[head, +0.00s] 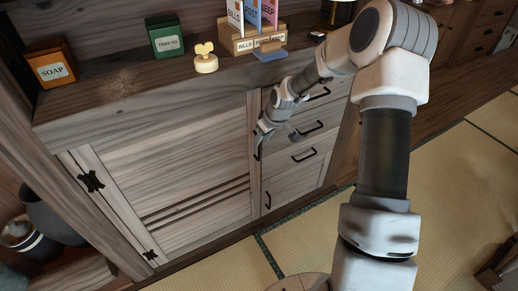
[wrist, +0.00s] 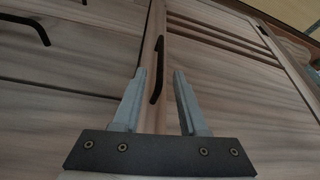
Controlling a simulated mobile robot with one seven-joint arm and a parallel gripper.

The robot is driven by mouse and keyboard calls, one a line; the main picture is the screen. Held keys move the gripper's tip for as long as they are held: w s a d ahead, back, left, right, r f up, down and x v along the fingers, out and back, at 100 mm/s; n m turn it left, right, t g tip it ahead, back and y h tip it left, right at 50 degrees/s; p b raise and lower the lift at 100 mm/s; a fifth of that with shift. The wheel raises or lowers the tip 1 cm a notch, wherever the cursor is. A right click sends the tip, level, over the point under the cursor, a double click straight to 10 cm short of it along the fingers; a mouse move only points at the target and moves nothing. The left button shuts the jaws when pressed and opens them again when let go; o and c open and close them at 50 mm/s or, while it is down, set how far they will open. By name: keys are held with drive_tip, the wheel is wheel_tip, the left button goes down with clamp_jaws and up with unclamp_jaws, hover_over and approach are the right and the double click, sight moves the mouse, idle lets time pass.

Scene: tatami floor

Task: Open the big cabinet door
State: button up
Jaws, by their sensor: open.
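The big cabinet door (head: 178,190) is a wide wooden panel with slats, on the left part of the cabinet, and looks shut. Its black hinges (head: 91,181) are on its left side. Its black vertical handle (head: 257,148) is at its right edge, partly hidden by my gripper. My gripper (head: 276,136) is open beside the handle in the head view. In the wrist view, the handle (wrist: 157,72) rises beyond and between the two fingers, nearer the left one. I cannot tell whether a finger touches it. The door (wrist: 225,75) fills the right of that view.
Drawers (head: 307,128) with black handles stand right of the door. On the cabinet top are a soap box (head: 51,66), a thread box (head: 165,37), a yellow-topped item (head: 205,60) and a letter holder (head: 255,35). Dark pots (head: 48,222) stand at left. Tatami (head: 215,270) in front is mostly clear.

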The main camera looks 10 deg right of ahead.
hover_over(259, 159)
drive_tip(key=shift+w+f+b, duration=0.15)
drive_tip(key=shift+f+b, duration=0.1)
drive_tip(key=shift+f, duration=0.8)
drive_tip(key=shift+w+f+b, duration=0.1)
drive_tip(key=shift+f+b, duration=0.1)
drive_tip(key=shift+f, duration=0.85)
drive_tip(key=shift+c, duration=0.2)
clamp_jaws()
